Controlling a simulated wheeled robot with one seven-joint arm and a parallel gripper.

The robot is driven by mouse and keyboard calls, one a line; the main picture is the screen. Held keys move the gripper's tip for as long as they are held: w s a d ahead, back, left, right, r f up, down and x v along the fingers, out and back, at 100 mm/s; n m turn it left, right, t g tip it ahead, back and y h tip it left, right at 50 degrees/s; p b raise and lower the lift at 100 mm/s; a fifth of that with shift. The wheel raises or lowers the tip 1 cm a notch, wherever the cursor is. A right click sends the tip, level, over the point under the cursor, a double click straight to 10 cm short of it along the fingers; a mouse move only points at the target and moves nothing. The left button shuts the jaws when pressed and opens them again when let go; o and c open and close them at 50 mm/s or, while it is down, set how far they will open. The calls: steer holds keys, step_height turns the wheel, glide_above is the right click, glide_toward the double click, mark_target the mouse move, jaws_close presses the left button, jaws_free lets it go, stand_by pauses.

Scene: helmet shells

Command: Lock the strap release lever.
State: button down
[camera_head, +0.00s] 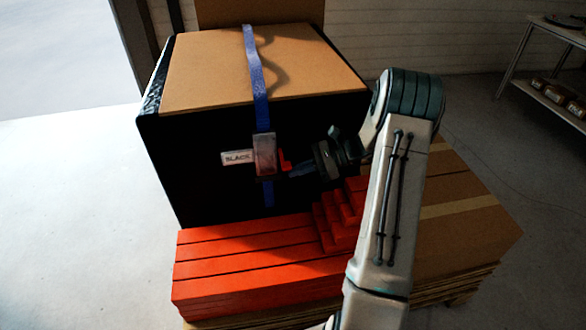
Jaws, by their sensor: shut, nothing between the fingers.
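A blue strap (255,75) runs over the top of a black box (200,180) and down its front face. On the front, a grey metal ratchet buckle (264,153) sits on the strap. A small red tab (284,166), which looks like the release lever, sticks out at the buckle's right side. My gripper (293,172) comes in from the right, just beside the red tab, with its fingers shut and empty. I cannot tell whether the fingers touch the tab. The strap shows again below the buckle.
A white label (237,157) reading "BLACK" is left of the buckle. Orange slats (240,262) and a stepped orange stack (335,222) lie before the box on a pallet. A cardboard carton (455,240) is at right, partly behind my arm. A shelf (550,90) stands far right.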

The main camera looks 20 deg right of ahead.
steer(key=shift+w+a+r+p, duration=0.1)
steer(key=shift+r+p, duration=0.2)
steer(key=shift+r, duration=0.15)
steer(key=shift+w+a+r+p, duration=0.1)
steer(key=shift+r+p, duration=0.2)
steer(key=shift+r, duration=0.2)
steer(key=p+v, duration=0.3)
steer(key=v, duration=0.6)
steer(key=shift+d+f, duration=0.25)
steer(key=shift+d, duration=0.3)
